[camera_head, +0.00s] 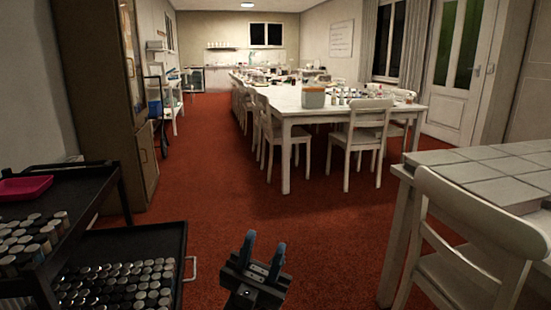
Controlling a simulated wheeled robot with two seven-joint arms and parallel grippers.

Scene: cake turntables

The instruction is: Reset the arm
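My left gripper (262,251) shows at the bottom middle of the head view. Its two blue-grey fingers point up and stand apart, with nothing between them. It is above the red carpet, just right of the black cart's lower tray. My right gripper is not in view.
A black cart (185,244) with many small jars stands at the left; a pink tray (24,187) lies on its upper shelf. A white chair (478,235) and a tiled table (490,165) stand at the right. A long white table (390,104) is ahead. Red carpet between is clear.

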